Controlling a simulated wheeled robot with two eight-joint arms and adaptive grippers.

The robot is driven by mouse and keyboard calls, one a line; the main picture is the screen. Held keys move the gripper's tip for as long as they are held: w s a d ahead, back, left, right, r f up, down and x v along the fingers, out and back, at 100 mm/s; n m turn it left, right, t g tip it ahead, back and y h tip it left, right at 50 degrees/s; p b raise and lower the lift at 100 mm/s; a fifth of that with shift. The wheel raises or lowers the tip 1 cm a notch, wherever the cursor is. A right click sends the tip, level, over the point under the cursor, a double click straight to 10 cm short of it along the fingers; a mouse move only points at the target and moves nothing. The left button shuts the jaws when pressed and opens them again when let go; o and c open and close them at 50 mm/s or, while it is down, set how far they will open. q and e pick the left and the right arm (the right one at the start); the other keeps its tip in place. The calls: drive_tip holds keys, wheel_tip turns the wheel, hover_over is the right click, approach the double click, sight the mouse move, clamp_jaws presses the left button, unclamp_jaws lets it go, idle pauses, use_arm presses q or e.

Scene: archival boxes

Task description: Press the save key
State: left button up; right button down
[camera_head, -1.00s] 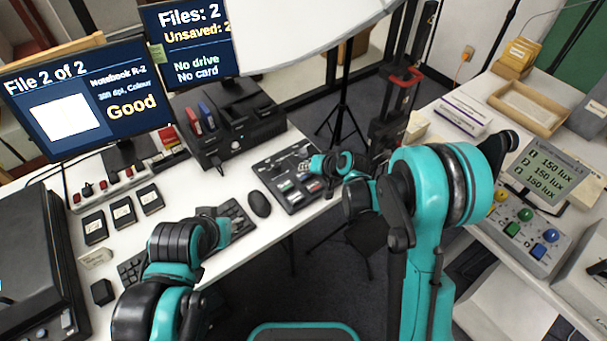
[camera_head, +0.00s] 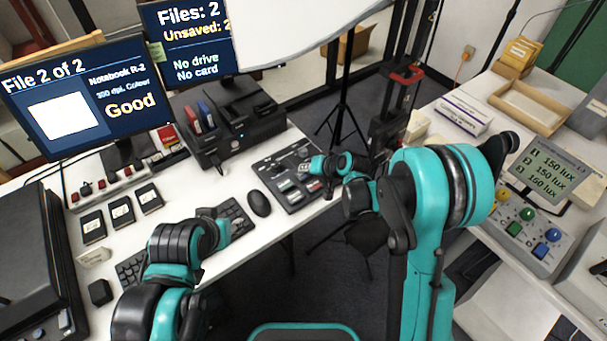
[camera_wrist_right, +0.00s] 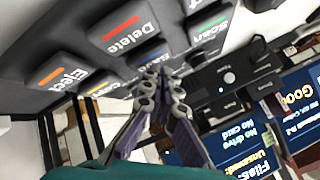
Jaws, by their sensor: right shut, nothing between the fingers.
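The key panel (camera_head: 272,171) lies on the desk right of the mouse, with several coloured keys. In the right wrist view I see the red-striped Delete key (camera_wrist_right: 122,32), orange Eject key (camera_wrist_right: 62,72), green-striped Scan key (camera_wrist_right: 210,27) and a yellow-striped key (camera_wrist_right: 103,90). A blue-striped key (camera_wrist_right: 147,54) is behind my fingertips; its label is hidden, so I cannot read whether it is Save. My right gripper (camera_head: 305,169) is shut and empty, its tips (camera_wrist_right: 158,78) close to the blue-striped key; contact cannot be told. My left arm is over the keyboard; its gripper does not show.
Two screens stand at the back left: one (camera_head: 85,98) reads "File 2 of 2", "Good"; the other (camera_head: 187,42) reads "Unsaved: 2", "No drive", "No card". The mouse (camera_head: 259,203) and black drive box (camera_head: 230,130) are near the panel. A lux panel (camera_head: 530,240) stands right.

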sight(305, 175)
drive_tip(key=shift+f+b, duration=0.45)
drive_tip(key=shift+b, duration=0.05)
idle(0.6)
drive_tip(key=shift+r, duration=0.1)
drive_tip(key=shift+r+p, duration=0.6)
drive_tip(key=shift+r, duration=0.2)
drive_tip(key=shift+r+p, duration=1.75)
drive_tip(key=shift+r, duration=0.8)
